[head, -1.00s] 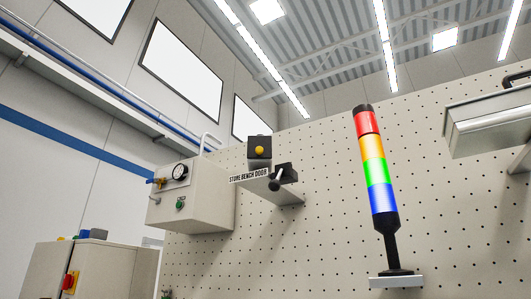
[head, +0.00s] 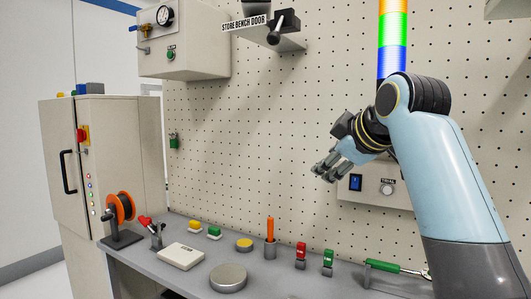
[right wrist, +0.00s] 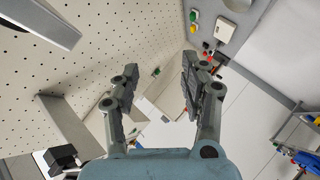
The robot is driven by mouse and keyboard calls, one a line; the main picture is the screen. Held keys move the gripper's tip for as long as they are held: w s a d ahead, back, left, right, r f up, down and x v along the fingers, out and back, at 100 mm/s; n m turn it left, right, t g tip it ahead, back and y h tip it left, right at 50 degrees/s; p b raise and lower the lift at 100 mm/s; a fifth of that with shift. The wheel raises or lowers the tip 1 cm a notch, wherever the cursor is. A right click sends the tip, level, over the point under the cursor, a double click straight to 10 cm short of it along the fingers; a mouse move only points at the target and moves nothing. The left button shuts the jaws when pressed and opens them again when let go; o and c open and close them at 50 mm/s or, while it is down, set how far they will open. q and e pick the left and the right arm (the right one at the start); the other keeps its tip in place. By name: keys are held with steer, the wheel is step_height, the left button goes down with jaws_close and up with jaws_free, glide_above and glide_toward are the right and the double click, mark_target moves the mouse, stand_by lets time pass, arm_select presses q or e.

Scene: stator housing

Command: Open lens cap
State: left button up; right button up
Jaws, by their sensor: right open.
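My right gripper (head: 326,171) hangs above the bench in front of the pegboard, its arm coming in from the right. In the right wrist view the gripper (right wrist: 158,80) is open, with nothing between its two fingers. No part can be surely told as the lens cap. A round grey disc-like piece (head: 228,277) lies at the front of the bench, below and left of the gripper, apart from it. A small yellow-topped round piece (head: 244,244) is behind it. My left gripper is not in view.
The grey bench (head: 205,240) carries a pale flat box (head: 181,257), an orange spool (head: 121,207), red (head: 301,251) and green (head: 328,258) blocks, and a green-handled tool (head: 385,266). A panel with a blue switch (head: 356,183) is on the pegboard. Air above the bench is mostly free.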

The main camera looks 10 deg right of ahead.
steer(key=w+a+r+n+t+y, duration=0.1)
steer(key=w+a+r+n+t, duration=0.15)
steer(key=r, duration=0.95)
steer(key=w+a+r+n+t+y, duration=0.1)
steer(key=a+r+n, duration=0.3)
steer(key=r, duration=0.9)
steer(key=w+a+r+n+t+y, duration=0.1)
steer(key=w+a+r+n+t, duration=0.15)
steer(key=r, duration=0.95)
steer(key=a+p+x, duration=0.1)
steer(key=p+x, duration=0.5)
steer(key=x, duration=0.4)
steer(key=shift+a+n+g, duration=0.15)
steer(key=shift+n+g, duration=0.15)
steer(key=shift+n, duration=0.1)
steer(key=shift+s+r, duration=0.1)
steer(key=shift+s, duration=0.05)
jaws_close()
